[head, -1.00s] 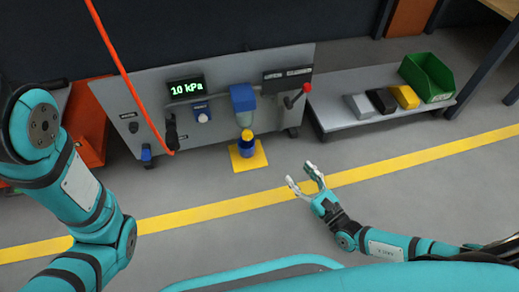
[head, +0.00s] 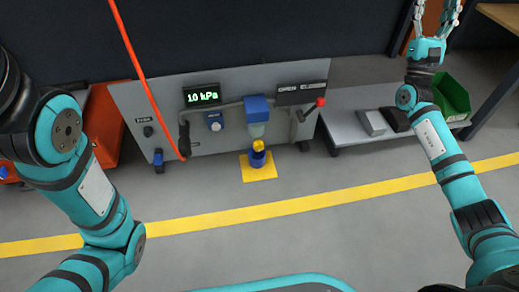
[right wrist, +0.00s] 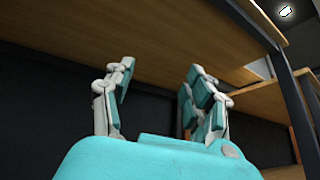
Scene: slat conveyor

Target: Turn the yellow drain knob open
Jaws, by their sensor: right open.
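The yellow drain knob (head: 258,146) sits under the clear bowl of a blue-topped filter unit (head: 257,108) on the grey panel. A blue cup (head: 257,159) stands just below it on a yellow pad (head: 260,174). My right gripper (head: 438,12) is raised at the top right of the head view, open and empty, well away from the knob. The right wrist view shows its spread fingers (right wrist: 160,75) with nothing between them, under wooden shelving. My left arm shows at the left, but its gripper is out of view.
A lever with a red ball (head: 320,102) sits right of the filter. A display (head: 202,96) shows a kPa reading. An orange hose (head: 140,62) hangs in front of the panel. A low shelf (head: 345,127) holds blocks and a green bin (head: 452,97). The floor in front is clear.

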